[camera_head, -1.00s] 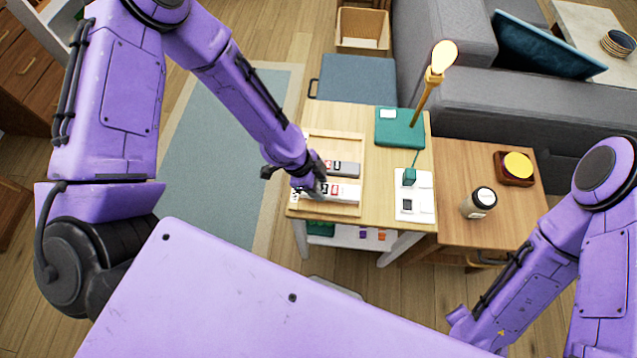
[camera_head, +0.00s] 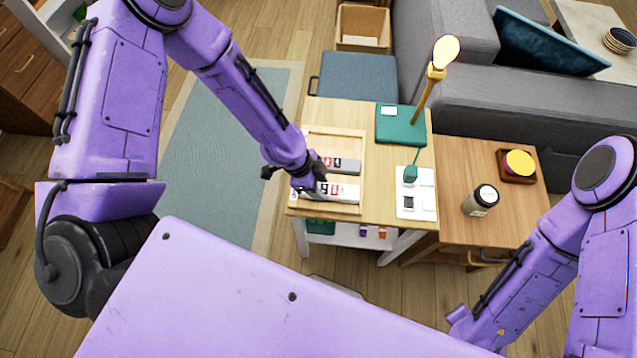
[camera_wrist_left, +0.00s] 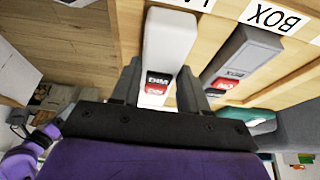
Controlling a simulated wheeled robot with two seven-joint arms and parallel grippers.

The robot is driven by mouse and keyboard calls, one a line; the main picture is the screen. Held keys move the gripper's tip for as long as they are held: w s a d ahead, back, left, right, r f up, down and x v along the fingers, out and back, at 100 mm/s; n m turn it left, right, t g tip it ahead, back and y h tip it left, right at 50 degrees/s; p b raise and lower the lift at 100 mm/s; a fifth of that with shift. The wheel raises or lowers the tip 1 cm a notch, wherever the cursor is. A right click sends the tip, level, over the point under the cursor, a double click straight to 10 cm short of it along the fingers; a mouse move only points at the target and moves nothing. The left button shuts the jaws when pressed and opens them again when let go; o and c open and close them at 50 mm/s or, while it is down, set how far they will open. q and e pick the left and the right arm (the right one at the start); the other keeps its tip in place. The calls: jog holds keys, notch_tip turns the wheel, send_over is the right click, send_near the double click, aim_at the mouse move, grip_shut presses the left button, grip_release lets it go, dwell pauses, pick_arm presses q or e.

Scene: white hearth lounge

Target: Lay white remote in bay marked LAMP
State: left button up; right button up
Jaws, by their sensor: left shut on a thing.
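My left gripper (camera_head: 312,186) is shut on the white remote (camera_head: 345,192), over the near part of a wooden tray (camera_head: 334,137). In the left wrist view the white remote (camera_wrist_left: 170,38) sits between the two fingers (camera_wrist_left: 158,88), its red-marked end towards the palm. A grey remote (camera_head: 345,166) lies beside it in the tray, near a label reading BOX (camera_wrist_left: 270,16). Another label (camera_wrist_left: 195,3) is cut off by the picture edge, and its word cannot be read in full. Whether the white remote touches the tray floor cannot be told. My right gripper is not in view.
The tray is on a light wooden table (camera_head: 386,165). A side table (camera_head: 465,158) holds a jar (camera_head: 481,200). A grey sofa (camera_head: 535,108) is behind.

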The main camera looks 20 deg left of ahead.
pick_arm(q)
jog(key=shift+f, duration=0.4)
jog(key=o, duration=1.2)
jog(key=v, duration=1)
jog(key=shift+a+r, duration=0.15)
jog(key=shift+r, duration=0.05)
